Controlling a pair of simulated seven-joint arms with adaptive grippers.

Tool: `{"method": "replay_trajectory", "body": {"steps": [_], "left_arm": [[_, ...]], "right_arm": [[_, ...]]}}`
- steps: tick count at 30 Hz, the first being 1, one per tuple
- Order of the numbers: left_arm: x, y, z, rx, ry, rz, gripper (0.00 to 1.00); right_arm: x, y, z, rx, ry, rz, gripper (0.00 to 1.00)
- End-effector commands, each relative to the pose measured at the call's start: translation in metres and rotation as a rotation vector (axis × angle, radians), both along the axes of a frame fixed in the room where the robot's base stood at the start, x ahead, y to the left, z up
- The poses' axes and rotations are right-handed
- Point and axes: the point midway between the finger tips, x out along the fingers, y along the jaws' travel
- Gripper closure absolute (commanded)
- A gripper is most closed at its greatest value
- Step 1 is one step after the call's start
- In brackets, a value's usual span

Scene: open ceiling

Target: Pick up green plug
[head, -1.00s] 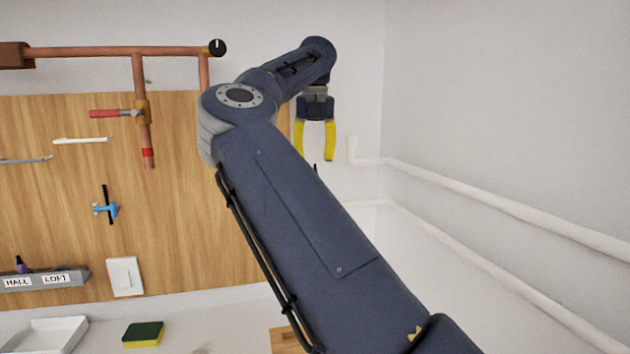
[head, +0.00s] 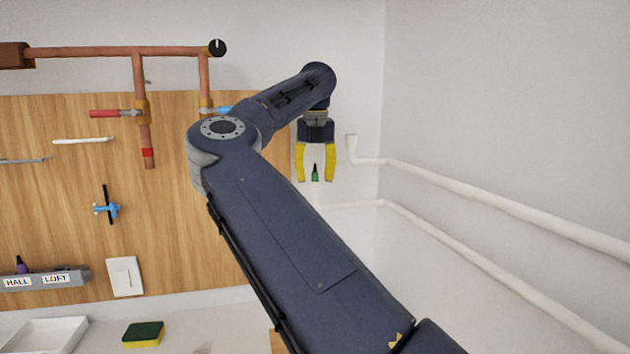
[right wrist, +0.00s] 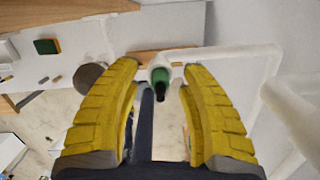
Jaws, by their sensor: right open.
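The green plug (head: 316,173) shows in the head view as a small green piece with a dark tip, on the white pipe near the wall corner. My right gripper (head: 316,180) has its yellow fingers pointing down, one on each side of the plug. In the right wrist view the plug (right wrist: 163,80) sits in a white pipe end, between the tips of the open yellow fingers (right wrist: 160,72). It appears apart from both fingers. My left gripper is not in view.
White pipes (head: 470,210) run along the right wall. A wooden board (head: 60,220) with copper pipework (head: 120,52) and hung tools is at the left. A green and yellow sponge (head: 143,335) and a white tray (head: 45,336) lie below.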

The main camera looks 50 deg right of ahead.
Motion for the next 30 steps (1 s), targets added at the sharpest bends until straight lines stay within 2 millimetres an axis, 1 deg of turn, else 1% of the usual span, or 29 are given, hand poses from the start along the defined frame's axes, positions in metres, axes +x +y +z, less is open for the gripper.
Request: {"method": "replay_trajectory", "body": {"steps": [1,9,11,30], "left_arm": [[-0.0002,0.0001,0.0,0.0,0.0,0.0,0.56],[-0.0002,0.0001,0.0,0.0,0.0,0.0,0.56],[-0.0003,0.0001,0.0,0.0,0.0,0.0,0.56],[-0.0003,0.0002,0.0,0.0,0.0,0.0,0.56]], "right_arm": [[0.0001,0.0001,0.0001,0.0,0.0,0.0,0.64],[0.0001,0.0001,0.0002,0.001,-0.001,0.0,0.95],[0.0001,0.0001,0.0002,0.001,-0.001,0.0,1.0],[0.0001,0.0001,0.0023,0.001,-0.001,0.0,1.0]]}}
